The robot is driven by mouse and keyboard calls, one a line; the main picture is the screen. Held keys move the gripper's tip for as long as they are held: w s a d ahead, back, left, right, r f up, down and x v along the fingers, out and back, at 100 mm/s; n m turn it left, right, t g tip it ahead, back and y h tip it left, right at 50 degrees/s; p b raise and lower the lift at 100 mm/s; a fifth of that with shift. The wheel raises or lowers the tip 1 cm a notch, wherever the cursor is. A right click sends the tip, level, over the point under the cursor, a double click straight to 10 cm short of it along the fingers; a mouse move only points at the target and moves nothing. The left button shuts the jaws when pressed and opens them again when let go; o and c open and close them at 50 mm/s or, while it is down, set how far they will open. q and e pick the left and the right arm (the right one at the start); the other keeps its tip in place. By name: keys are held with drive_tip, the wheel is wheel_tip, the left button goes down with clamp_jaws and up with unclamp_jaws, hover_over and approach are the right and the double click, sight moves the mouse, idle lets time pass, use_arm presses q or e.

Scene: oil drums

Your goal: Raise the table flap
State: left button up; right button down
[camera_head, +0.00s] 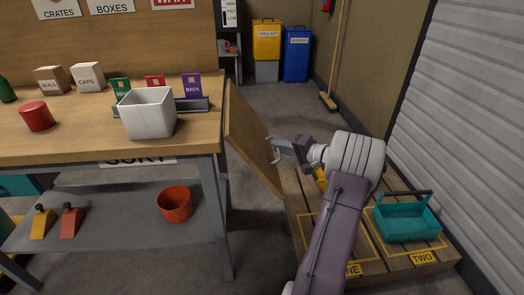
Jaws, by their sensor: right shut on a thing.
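The table flap (249,140) is a wooden leaf joined at the right end of the workbench (60,130). It slopes down and outward from the bench edge, below the level of the top. A metal handle (274,152) sits on its outer face. My right gripper (280,148) is shut on this handle, with its arm coming up from the bottom of the view. The fingertips are small and partly merge with the handle. My left gripper is not in view.
A white bin (148,112), a red can (37,116) and small boxes stand on the bench. An orange pot (175,204) is on the lower shelf. A teal tote (406,221) sits on the pallet (435,257) at right. A broom (328,100) leans behind; open floor lies beyond the flap.

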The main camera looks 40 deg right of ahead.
drive_tip(key=s+d+r+n+g+h+p, duration=0.1)
drive_tip(key=d+r+n+g+h+p, duration=0.1)
drive_tip(key=r+p, duration=0.5)
drive_tip(key=s+d+r+n+g+h+p, duration=0.2)
drive_tip(key=r+p, duration=0.4)
drive_tip(key=r, duration=0.8)
drive_tip(key=shift+s+d+r+n+g+h+p, duration=0.2)
drive_tip(key=shift+s+d+n+g+h+p, duration=0.15)
drive_tip(key=shift+d+g, duration=0.4)
drive_tip(key=shift+w+d, duration=0.1)
drive_tip(key=c, duration=1.5)
unclamp_jaws()
drive_tip(key=shift+w, duration=0.1)
